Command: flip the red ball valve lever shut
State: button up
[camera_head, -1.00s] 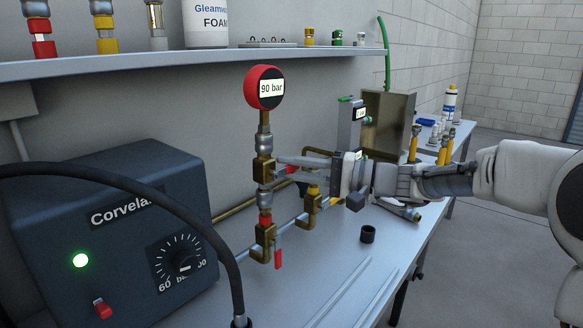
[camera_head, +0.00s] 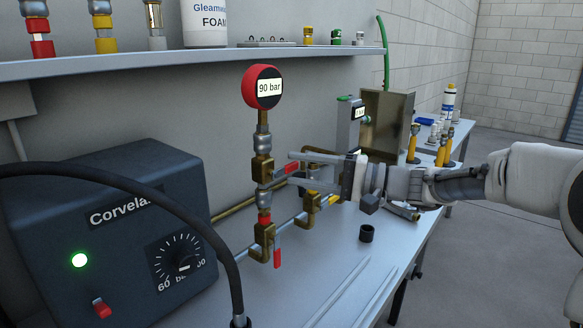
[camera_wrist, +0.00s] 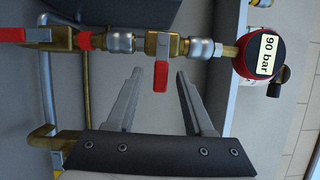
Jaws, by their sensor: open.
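The brass ball valve (camera_head: 262,168) sits on the upright pipe below the gauge. Its red lever (camera_head: 287,169) sticks out sideways from the pipe, toward my gripper. In the wrist view the red lever (camera_wrist: 160,77) points from the valve body (camera_wrist: 160,44) toward my gripper. My gripper (camera_head: 291,168) is open, with one finger above the lever and one below. In the wrist view the fingertips (camera_wrist: 160,72) are on either side of the lever, with gaps visible. The lever's tip lies just between them.
A red-rimmed gauge (camera_head: 263,87) reading 90 bar tops the pipe. A second red lever (camera_head: 278,258) hangs lower down by a brass elbow. A yellow lever valve (camera_head: 318,203) stands behind. A dark pump box (camera_head: 110,260) is at left; a black cap (camera_head: 367,233) lies on the bench.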

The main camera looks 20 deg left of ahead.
jog(key=d+p, duration=0.1)
jog(key=d, duration=1.4)
jog(key=shift+f, duration=0.2)
jog(key=s+f+h, duration=0.3)
jog(key=s+h, duration=0.1)
jog(key=s, duration=0.2)
jog(key=s+f+h, duration=0.3)
jog(key=s+h, duration=0.1)
jog(key=s, duration=0.3)
jog(key=s+d+f+t+h, duration=0.3)
jog(key=s+d+t+h, duration=0.3)
jog(key=s+d+h, duration=0.65)
notch_tip(320, 180, up, 12)
jog(key=d+y+p, duration=0.2)
jog(key=p, duration=1.1)
jog(key=shift+s+r, duration=0.15)
jog(key=shift+r, duration=0.1)
jog(key=shift+a, duration=0.1)
